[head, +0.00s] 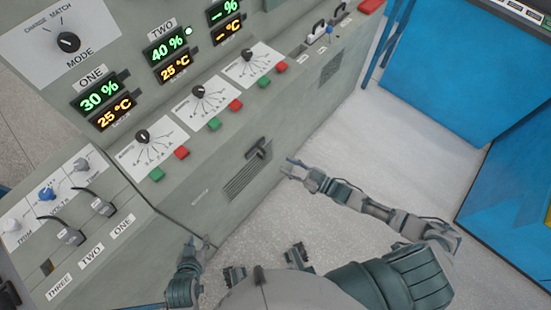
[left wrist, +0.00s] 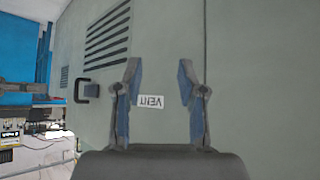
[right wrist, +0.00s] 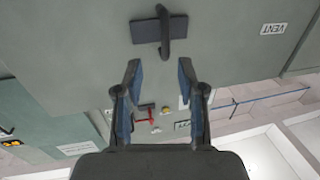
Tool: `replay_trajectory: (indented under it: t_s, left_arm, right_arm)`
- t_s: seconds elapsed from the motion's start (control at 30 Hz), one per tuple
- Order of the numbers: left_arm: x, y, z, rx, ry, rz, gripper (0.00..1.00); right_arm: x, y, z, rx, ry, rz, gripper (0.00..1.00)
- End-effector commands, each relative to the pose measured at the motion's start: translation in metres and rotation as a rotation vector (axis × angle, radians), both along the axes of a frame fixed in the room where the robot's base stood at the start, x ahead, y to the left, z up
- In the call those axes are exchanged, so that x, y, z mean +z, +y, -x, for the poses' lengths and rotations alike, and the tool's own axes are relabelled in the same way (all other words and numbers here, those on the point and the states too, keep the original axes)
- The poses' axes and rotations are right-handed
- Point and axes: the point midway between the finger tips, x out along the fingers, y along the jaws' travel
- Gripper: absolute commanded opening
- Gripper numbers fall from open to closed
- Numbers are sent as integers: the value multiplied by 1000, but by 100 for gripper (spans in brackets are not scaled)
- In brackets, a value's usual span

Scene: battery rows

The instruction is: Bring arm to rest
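My left gripper (head: 197,243) is low beside the front face of the grey console (head: 190,208). In the left wrist view its two fingers (left wrist: 159,82) are apart with nothing between them, facing a grey panel with a VENT label (left wrist: 149,102). My right gripper (head: 291,168) is stretched out beside the console's front, near a dark handle (head: 259,150). In the right wrist view its fingers (right wrist: 160,82) are apart and empty, with the handle (right wrist: 162,30) beyond them. I cannot tell the exact gap between either gripper and the panel.
The console top carries a MODE knob (head: 68,42), green and orange displays, three dials and several red and green buttons. Switches labelled ONE, TWO and THREE sit at the lower left. Pale floor (head: 370,130) is open to the right, up to blue cabinets (head: 440,70).

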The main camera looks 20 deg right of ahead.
Motion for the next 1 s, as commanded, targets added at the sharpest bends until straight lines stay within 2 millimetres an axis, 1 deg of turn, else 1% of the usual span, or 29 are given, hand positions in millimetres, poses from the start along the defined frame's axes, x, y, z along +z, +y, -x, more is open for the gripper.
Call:
replay_trajectory:
  t_s: [0.03,0.1,0.2,0.8,0.87,0.93,0.97,1.0]
  left_arm:
    - [0,0,0,0,0,0,40]
    - [0,0,0,0,0,0,40]
    - [0,0,0,0,0,0,40]
    - [-1,0,-1,0,2,0,40]
    - [-5,0,0,0,15,-3,40]
    - [-18,1,2,0,48,-13,40]
    - [-27,1,3,0,71,-18,40]
    - [-42,3,6,0,107,-27,40]
  right_arm:
    - [-1,-6,6,-1,1,1,39]
    - [0,-11,11,0,1,-1,39]
    - [0,-15,16,-1,0,0,39]
    - [0,-16,16,-3,1,1,39]
    - [-3,-15,16,-18,14,13,39]
    - [-14,-14,15,-62,58,52,39]
    - [-22,-14,15,-91,88,76,39]
    - [-36,-14,17,-138,143,120,39]
